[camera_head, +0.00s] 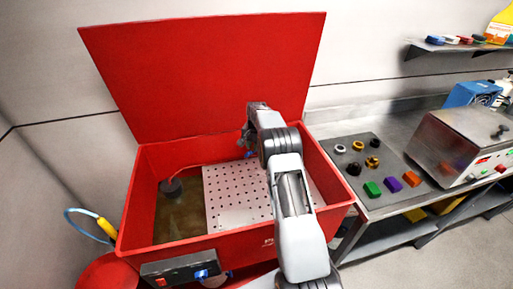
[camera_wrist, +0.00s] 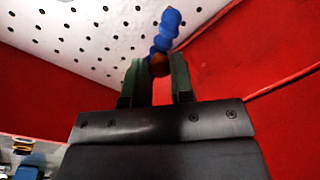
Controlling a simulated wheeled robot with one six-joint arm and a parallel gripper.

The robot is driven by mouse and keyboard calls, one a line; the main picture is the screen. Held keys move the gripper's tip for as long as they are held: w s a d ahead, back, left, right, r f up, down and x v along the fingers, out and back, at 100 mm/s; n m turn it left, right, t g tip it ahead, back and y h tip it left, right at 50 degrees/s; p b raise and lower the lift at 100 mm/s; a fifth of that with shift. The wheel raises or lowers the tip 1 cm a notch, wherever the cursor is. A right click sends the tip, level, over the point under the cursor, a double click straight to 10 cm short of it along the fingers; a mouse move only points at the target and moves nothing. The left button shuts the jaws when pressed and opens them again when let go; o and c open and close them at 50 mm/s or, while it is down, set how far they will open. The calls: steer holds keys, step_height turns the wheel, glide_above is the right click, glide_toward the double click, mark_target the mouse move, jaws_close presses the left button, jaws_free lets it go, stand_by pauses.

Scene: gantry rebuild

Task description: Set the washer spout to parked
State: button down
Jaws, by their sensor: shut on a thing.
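The washer is a red open tub (camera_head: 190,238) with its lid (camera_head: 200,75) raised at the back. In the head view a small blue part of the spout (camera_head: 249,155) shows by my gripper (camera_head: 246,140), over the back right of the tub. My arm hides much of the spout there.
A steel bench (camera_head: 380,205) at right holds coloured blocks, rings and a metal machine (camera_head: 465,140). A control box (camera_head: 185,270) is on the tub's front.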

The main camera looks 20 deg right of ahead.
steer(key=shift+w, duration=0.25)
steer(key=c, duration=1)
jaws_free()
steer(key=shift+r, duration=0.1)
steer(key=r, duration=0.9)
steer(key=s+r+b, duration=0.1)
steer(key=r, duration=0.3)
steer(key=shift+d+r, duration=0.35)
steer(key=shift+d, duration=0.05)
